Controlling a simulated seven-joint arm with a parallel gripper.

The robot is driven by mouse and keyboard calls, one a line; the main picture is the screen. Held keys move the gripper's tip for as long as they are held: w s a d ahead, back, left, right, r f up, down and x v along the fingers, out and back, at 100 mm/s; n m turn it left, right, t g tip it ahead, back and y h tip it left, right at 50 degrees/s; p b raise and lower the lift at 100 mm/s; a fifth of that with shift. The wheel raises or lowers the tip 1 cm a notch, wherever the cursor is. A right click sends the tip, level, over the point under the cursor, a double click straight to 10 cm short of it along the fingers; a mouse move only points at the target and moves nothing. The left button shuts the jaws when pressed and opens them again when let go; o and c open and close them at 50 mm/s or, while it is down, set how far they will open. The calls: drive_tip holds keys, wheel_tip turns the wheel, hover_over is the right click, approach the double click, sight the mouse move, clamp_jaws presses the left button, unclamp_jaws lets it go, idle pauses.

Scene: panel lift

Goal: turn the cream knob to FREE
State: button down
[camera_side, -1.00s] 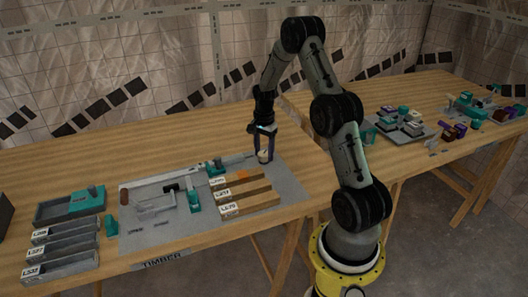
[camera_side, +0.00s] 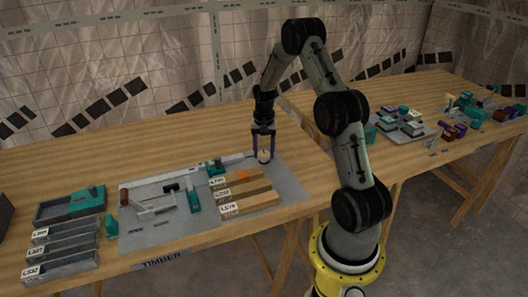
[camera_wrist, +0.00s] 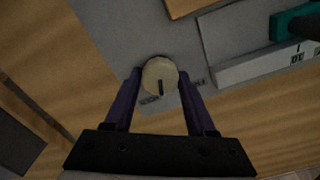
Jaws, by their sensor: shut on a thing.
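The cream knob (camera_wrist: 160,72) is round and pale, with a dark pointer mark on its face, on the grey mat (camera_wrist: 232,45). In the wrist view the mark points toward the bottom of the picture. Small lettering (camera_wrist: 150,100) shows beside the knob, too small to read. My gripper (camera_wrist: 160,78) has its two purple fingers on either side of the knob and is shut on it. In the side view the knob (camera_side: 264,156) is low between the fingertips of my gripper (camera_side: 263,153), at the mat's far right corner.
A long grey rail with a teal slider (camera_side: 215,167) lies left of the knob. Several labelled wood blocks (camera_side: 248,202) lie in front of it. Grey trays (camera_side: 70,252) stand at the left. The wooden table (camera_side: 190,140) behind the mat is clear.

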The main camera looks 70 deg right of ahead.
sight(264, 153)
drive_tip(key=n, duration=0.6)
drive_tip(key=shift+r, duration=0.1)
drive_tip(key=n, duration=0.6)
drive_tip(key=shift+n, duration=0.3)
idle(0.3)
drive_tip(key=shift+c, duration=1.2)
unclamp_jaws()
wheel_tip(264, 153, up, 14)
